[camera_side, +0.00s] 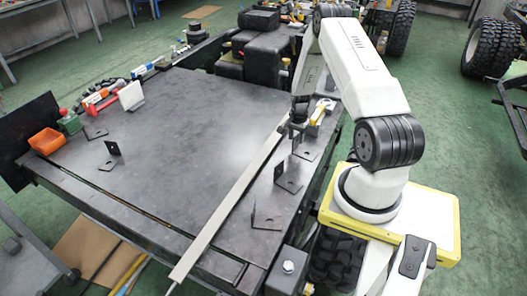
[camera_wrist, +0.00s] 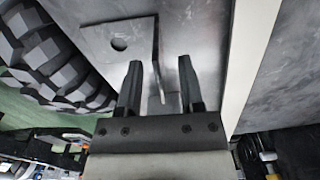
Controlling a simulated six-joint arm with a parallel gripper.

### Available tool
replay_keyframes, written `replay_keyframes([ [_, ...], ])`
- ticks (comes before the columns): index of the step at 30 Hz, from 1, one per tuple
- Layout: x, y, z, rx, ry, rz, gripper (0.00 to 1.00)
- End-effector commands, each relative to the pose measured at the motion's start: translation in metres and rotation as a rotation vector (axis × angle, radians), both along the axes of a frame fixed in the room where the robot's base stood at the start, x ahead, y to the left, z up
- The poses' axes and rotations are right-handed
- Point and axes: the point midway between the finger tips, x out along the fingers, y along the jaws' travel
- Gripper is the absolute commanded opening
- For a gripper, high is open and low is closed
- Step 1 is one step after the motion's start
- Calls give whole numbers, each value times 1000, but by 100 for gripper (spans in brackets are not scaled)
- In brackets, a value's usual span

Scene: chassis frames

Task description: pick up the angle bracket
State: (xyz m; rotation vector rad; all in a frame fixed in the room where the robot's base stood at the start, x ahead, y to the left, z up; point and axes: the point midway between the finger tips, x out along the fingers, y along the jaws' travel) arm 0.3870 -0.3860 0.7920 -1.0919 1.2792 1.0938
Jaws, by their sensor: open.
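A dark angle bracket (camera_side: 307,152) stands on the right strip of the table, just below my gripper (camera_side: 297,133). In the wrist view, the angle bracket (camera_wrist: 112,38) has a flat leg with a round hole at upper left and an upright leg seen nearly edge-on. My gripper (camera_wrist: 159,72) is open there, its two black fingers pointing at the bracket. The edge of the upright leg appears in the gap between the fingertips, with space on both sides. I cannot tell how deep it sits between them.
More angle brackets (camera_side: 289,178) stand nearer the front along the same strip, and others lie at the table's left (camera_side: 111,149). A long pale bar (camera_side: 232,195) runs beside the strip. An orange bin (camera_side: 47,141) stands at far left. The table's middle is clear.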

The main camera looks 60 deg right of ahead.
Motion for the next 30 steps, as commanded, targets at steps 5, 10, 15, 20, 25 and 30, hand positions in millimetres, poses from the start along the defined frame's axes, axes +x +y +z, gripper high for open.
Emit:
replay_keyframes([
  [5,0,0,-12,0,-1,0,49],
  [10,0,0,-14,-1,-2,0,49],
  [15,0,0,-13,-1,-1,0,49],
  [20,0,0,-13,-1,-1,0,49],
  [25,0,0,-13,-1,-1,0,14],
  [30,0,0,-13,-1,-1,0,0],
])
